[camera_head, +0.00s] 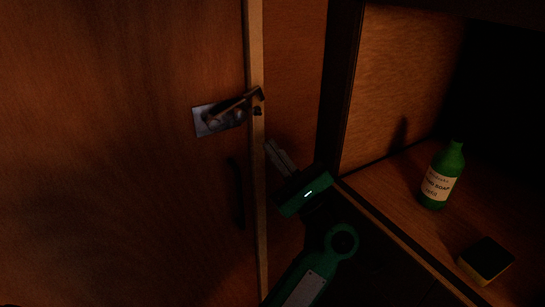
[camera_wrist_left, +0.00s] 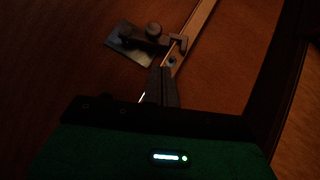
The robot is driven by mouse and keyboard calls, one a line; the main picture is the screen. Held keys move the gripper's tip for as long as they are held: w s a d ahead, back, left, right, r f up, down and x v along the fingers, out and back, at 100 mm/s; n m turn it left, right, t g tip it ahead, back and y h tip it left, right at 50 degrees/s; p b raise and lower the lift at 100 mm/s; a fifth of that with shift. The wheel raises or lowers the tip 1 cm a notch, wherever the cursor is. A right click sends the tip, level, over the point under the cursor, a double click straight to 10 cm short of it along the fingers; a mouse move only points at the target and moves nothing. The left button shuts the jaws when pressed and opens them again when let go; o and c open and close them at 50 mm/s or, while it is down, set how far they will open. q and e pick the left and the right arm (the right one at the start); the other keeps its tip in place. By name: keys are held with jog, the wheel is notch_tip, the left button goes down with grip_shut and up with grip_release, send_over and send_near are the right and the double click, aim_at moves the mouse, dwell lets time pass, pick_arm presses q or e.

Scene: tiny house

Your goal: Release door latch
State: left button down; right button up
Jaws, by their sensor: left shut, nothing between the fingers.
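The door latch (camera_head: 215,118) is a metal plate with a dark lever on the wooden door (camera_head: 120,150). Its hooked end reaches over the door's pale edge. The latch also shows in the left wrist view (camera_wrist_left: 128,45), just beyond the fingertips. My left gripper (camera_head: 270,145) is green with grey fingers. It is shut and empty, below and to the right of the latch in the head view. In the left wrist view the closed fingers (camera_wrist_left: 163,71) point at the hooked end; I cannot tell whether they touch it. My right gripper is not in view.
A dark vertical handle (camera_head: 236,192) sits on the door below the latch. On the right, a wooden shelf (camera_head: 390,205) holds a green soap bottle (camera_head: 441,178) and a dark and yellow sponge (camera_head: 486,262). A dark upright post (camera_head: 338,85) stands close to my gripper. The light is dim.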

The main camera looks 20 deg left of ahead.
pick_arm(q)
jog(key=shift+s+d+f, duration=0.1)
jog(key=shift+d+f, duration=0.15)
jog(key=shift+d, duration=0.1)
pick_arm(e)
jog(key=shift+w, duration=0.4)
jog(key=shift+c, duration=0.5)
